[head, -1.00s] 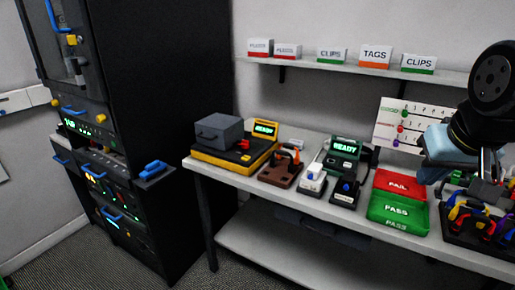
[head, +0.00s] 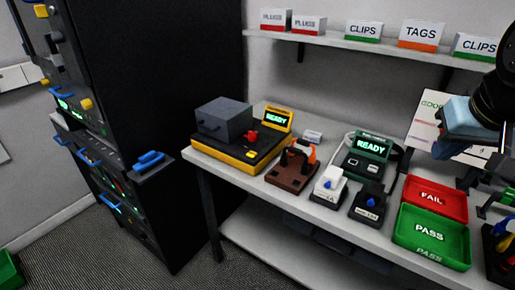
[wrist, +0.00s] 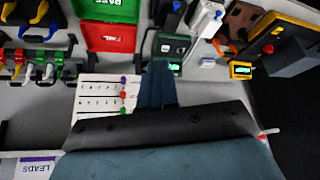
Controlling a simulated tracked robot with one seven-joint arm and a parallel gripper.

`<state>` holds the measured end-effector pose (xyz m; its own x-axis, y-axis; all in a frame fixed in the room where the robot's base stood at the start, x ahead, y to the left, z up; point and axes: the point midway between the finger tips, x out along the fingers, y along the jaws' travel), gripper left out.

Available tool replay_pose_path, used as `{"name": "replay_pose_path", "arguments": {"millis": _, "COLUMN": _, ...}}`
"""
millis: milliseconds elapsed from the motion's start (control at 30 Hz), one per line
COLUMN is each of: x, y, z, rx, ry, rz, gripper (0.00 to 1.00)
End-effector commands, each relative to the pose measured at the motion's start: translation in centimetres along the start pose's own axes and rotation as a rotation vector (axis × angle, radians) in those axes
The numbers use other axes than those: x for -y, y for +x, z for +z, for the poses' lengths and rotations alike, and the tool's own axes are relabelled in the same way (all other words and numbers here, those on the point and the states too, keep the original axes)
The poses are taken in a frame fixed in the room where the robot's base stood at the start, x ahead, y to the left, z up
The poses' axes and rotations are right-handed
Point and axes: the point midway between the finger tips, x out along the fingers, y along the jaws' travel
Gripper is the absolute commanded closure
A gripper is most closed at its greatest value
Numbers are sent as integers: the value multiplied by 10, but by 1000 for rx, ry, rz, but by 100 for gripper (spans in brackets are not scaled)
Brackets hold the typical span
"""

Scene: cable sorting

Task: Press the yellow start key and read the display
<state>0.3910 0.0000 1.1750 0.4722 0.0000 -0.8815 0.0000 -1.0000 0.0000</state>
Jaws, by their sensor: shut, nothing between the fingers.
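A yellow-based tester (head: 225,151) with a grey box on top sits at the left end of the bench. Its small yellow key (head: 250,155) is at the front right of the base, near a red knob (head: 251,137). Its yellow-framed display (head: 277,119) reads READY. The tester also shows at the upper right of the wrist view (wrist: 291,20). A green unit's display (head: 369,146) also reads READY. My gripper (wrist: 157,68) is shut and empty, away from the tester. In the head view its blue body shows at the right, above the bench.
A brown fixture (head: 293,171) with an orange-handled tool, a white device (head: 329,185) and a black device (head: 367,202) stand in front of the testers. A red FAIL tray (head: 436,197) and green PASS tray (head: 431,235) lie right. A shelf (head: 345,42) with labelled boxes hangs above.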

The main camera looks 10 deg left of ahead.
Motion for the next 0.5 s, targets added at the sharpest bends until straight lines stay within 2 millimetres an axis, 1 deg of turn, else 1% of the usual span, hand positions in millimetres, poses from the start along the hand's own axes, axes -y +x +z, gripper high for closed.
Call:
{"name": "replay_pose_path", "arguments": {"millis": 67, "x": 0, "y": 0, "z": -1, "rx": 0, "ry": 0, "rz": 0, "gripper": 100}}
{"name": "replay_pose_path", "arguments": {"millis": 167, "x": 3, "y": 2, "z": -7, "rx": -3, "ry": 1, "rz": 1, "gripper": 100}}
{"name": "replay_pose_path", "arguments": {"millis": 267, "x": 10, "y": 10, "z": -23, "rx": -13, "ry": 4, "rz": 3, "gripper": 100}}
{"name": "replay_pose_path", "arguments": {"millis": 367, "x": 27, "y": 23, "z": -47, "rx": -32, "ry": 12, "rz": 4, "gripper": 100}}
{"name": "replay_pose_path", "arguments": {"millis": 400, "x": 35, "y": 30, "z": -58, "rx": -42, "ry": 15, "rz": 1, "gripper": 100}}
{"name": "replay_pose_path", "arguments": {"millis": 467, "x": 47, "y": 40, "z": -75, "rx": -57, "ry": 21, "rz": -7, "gripper": 100}}
{"name": "replay_pose_path", "arguments": {"millis": 500, "x": 57, "y": 47, "z": -86, "rx": -68, "ry": 22, "rz": -14, "gripper": 100}}
